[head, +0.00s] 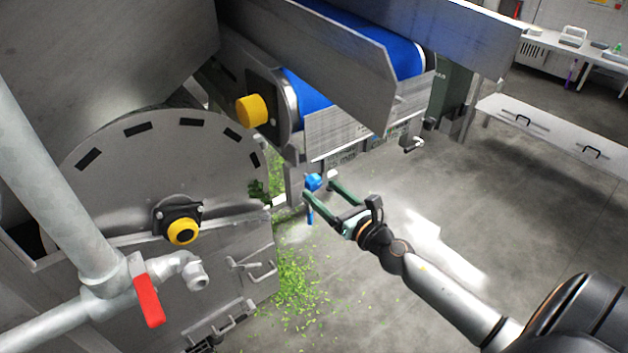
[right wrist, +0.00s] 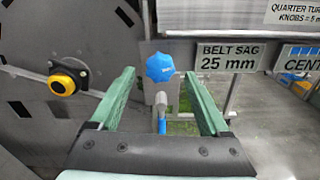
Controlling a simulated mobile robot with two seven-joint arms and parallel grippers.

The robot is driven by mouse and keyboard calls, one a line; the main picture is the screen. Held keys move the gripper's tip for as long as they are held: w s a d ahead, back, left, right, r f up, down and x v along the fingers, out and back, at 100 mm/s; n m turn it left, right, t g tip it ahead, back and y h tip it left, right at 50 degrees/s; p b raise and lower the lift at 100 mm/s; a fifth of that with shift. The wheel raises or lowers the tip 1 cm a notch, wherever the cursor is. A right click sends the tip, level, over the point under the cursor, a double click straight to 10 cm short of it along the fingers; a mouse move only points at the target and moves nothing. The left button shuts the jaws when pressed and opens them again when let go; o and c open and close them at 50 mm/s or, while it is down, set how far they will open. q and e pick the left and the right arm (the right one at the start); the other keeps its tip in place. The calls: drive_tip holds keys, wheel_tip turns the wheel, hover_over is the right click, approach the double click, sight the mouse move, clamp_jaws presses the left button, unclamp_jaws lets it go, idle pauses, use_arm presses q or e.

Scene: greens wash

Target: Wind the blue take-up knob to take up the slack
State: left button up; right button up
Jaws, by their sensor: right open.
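The blue take-up knob (head: 313,181) sits low at the near end of the conveyor frame. It also shows in the right wrist view (right wrist: 160,67), between and beyond my fingers, with a rod and a blue handle (right wrist: 161,124) below it. My right gripper (head: 318,190) is open, its two green fingers pointing at the knob. In the right wrist view the gripper (right wrist: 166,90) has nothing between its pads that I can see it touching. A sign (right wrist: 228,58) beside the knob reads "BELT SAG 25 mm". My left gripper is not in view.
The blue conveyor belt (head: 312,88) runs above, behind a steel guard (head: 345,65). A steel drum housing (head: 130,180) with yellow-capped bearings and a pipe with a red valve lever (head: 148,300) stand at left. Green scraps (head: 300,285) litter the floor. Floor at right is open.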

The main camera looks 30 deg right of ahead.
sight(316, 186)
drive_tip(key=w, duration=0.3)
drive_tip(key=shift+w+a, duration=0.15)
drive_tip(key=shift+w, duration=0.5)
drive_tip(key=shift+c, duration=0.2)
clamp_jaws()
drive_tip(key=shift+m, duration=0.3)
